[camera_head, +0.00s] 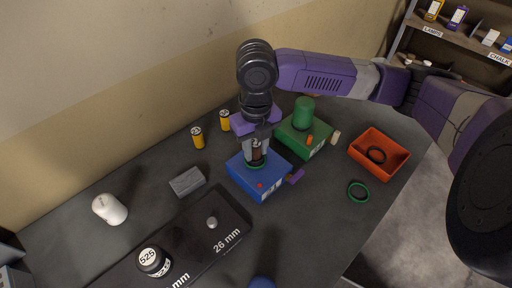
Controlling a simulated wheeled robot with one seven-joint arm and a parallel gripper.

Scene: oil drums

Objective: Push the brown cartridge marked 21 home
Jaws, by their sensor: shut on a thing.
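The brown cartridge (257,152) is upright between the fingers of my gripper (256,155), which points straight down and is shut on it. Its lower end is at a dark green ring on top of the blue box (245,178); I cannot tell how deep it sits. The number on the cartridge is too small to read. The blue box has a red button on top, a white label on its front and a purple piece (295,176) at its right side.
A green box (292,138) with a green cylinder stands behind right. An orange tray (376,168) holds a dark ring; a green ring (358,191) lies before it.

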